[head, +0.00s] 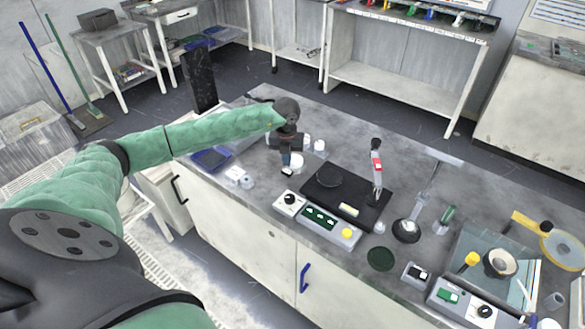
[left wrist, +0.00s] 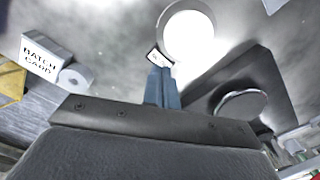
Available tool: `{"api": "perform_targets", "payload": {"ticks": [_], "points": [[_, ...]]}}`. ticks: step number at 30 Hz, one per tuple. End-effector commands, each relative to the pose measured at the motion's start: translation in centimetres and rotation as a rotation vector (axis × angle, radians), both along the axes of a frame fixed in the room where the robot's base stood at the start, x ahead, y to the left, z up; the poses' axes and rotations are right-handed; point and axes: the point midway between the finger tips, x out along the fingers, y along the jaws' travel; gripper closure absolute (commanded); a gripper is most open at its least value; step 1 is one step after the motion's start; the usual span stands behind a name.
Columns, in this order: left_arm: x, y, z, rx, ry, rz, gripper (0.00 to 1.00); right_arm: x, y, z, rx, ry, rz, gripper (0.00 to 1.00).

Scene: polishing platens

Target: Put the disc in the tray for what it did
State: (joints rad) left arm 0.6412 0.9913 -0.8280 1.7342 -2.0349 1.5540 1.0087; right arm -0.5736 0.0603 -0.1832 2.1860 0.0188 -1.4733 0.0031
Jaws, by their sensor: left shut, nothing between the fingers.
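My left gripper (head: 287,170) is above the bench's left part, pointing down. Its narrow blue-grey fingers (left wrist: 161,88) are together and empty. A small white label (left wrist: 158,57) shows at their tips. A bright white round piece (left wrist: 187,30) lies just beyond the fingers in the left wrist view. A dark round disc (head: 327,177) lies on a flat black base (head: 345,200) to the right; the disc shows with a shiny rim in the left wrist view (left wrist: 240,105). A dark green disc (head: 380,259) lies near the bench's front edge. A blue tray (head: 210,158) is at the left end. My right gripper is out of view.
A white match card box (left wrist: 45,55) is at left. An upright red-marked post (head: 377,168) and a glass-topped unit (head: 490,262) stand to the right. Coloured bins (head: 430,12) are on the back shelf.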

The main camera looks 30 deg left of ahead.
Motion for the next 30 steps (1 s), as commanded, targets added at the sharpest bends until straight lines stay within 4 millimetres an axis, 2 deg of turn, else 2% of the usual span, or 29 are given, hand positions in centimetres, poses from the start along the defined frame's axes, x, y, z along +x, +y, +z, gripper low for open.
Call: {"api": "perform_targets", "payload": {"ticks": [30], "points": [[0.0,0.0,-1.7,0.0,0.0,0.0,1.0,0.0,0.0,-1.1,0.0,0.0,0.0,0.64]]}}
